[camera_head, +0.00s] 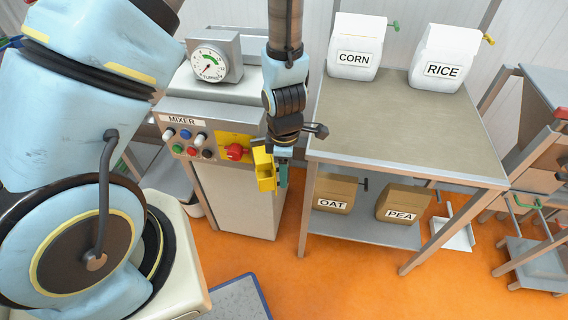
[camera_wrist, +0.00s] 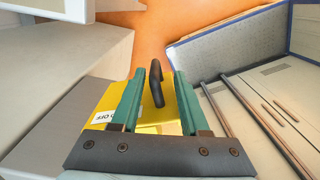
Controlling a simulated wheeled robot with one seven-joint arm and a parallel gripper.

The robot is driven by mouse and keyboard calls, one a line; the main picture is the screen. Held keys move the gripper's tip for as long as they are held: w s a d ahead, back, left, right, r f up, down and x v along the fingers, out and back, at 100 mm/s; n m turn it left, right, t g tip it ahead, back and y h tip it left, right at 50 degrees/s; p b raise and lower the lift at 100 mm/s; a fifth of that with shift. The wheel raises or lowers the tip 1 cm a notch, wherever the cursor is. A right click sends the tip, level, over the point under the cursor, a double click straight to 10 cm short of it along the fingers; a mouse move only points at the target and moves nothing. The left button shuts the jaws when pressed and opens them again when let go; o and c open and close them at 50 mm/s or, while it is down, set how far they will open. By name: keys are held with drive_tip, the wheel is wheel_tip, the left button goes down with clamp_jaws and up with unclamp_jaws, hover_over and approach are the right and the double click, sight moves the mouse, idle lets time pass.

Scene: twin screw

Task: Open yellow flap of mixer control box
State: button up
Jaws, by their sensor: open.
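The mixer control box (camera_head: 190,135) is at the left centre of the head view, with a "MIXER" label. Its yellow panel (camera_head: 238,140) shows an uncovered red knob (camera_head: 236,152). The yellow flap (camera_head: 264,170) stands swung out at the right end of the box, under my wrist. In the wrist view, the flap (camera_wrist: 150,113) lies between and beyond my fingers, with a black handle (camera_wrist: 156,82) in the gap. My gripper (camera_wrist: 157,85) is open, with teal fingers either side of the handle. In the head view my gripper (camera_head: 283,172) is beside the flap; contact is unclear.
A dial gauge (camera_head: 211,62) stands on the mixer. To the right, a metal table (camera_head: 420,125) holds CORN (camera_head: 354,58) and RICE (camera_head: 443,70) containers, with OAT (camera_head: 333,195) and PEA (camera_head: 402,204) boxes below. A blue-edged platform (camera_head: 238,298) lies on the orange floor.

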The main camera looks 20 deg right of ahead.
wheel_tip(320, 180, up, 11)
drive_tip(key=p, duration=0.2)
drive_tip(key=shift+f+p, duration=0.15)
drive_tip(key=shift+p, duration=0.2)
drive_tip(key=w+a+r+m, duration=0.3)
drive_tip(key=a+r+m, duration=0.1)
drive_tip(key=a, duration=0.5)
drive_tip(key=w+a+r+m+t+b, duration=0.1)
drive_tip(key=w+a+r+m, duration=0.2)
drive_tip(key=a, duration=0.6)
drive_tip(key=w+a+r+m+b, duration=0.1)
drive_tip(key=w+a+r+m, duration=0.3)
drive_tip(key=a, duration=0.5)
drive_tip(key=shift+r+m+t, duration=0.3)
drive_tip(key=shift+r+m, duration=0.6)
drive_tip(key=shift+m, duration=0.3)
drive_tip(key=shift+w, duration=0.15)
